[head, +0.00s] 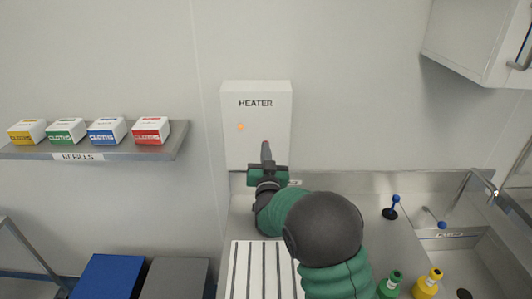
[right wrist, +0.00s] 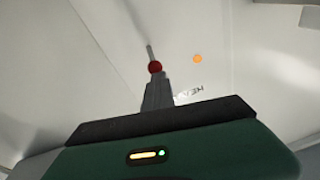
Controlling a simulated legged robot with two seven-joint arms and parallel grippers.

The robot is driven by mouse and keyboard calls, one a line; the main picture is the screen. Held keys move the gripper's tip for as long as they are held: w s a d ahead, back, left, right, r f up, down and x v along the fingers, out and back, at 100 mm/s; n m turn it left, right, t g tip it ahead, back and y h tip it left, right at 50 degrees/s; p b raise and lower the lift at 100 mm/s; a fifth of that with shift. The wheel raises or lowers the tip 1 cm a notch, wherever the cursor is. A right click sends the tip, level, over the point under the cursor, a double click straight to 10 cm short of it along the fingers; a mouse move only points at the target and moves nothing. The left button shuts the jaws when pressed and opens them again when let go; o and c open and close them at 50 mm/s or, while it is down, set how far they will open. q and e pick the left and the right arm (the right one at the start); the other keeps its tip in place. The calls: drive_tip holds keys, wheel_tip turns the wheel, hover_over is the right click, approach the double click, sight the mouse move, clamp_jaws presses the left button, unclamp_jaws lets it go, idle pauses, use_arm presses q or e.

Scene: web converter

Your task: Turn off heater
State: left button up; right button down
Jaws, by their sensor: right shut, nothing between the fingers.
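The heater (head: 240,100) is a white wall box marked HEATER, with a lit orange lamp (head: 241,126) on its front. My right gripper (head: 266,150) is in front of the lower right part of the box, fingers shut and empty, pointing at it. In the right wrist view a red round knob or button (right wrist: 155,67) shows right at the tips of my right gripper (right wrist: 158,82). I cannot tell whether they touch. The orange lamp (right wrist: 197,58) shows to the right of the red part. My left gripper is not in view.
A shelf (head: 170,150) with several cloth boxes is on the left wall. Below the heater are a ribbed white drainer (head: 238,268) and a sink (head: 490,255). Bottles (head: 428,284) stand at the lower right. A wall cabinet (head: 470,45) hangs at the upper right.

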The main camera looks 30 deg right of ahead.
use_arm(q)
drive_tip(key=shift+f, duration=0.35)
use_arm(e)
drive_tip(key=shift+s+d, duration=0.15)
drive_tip(key=shift+d, duration=0.15)
idle(0.7)
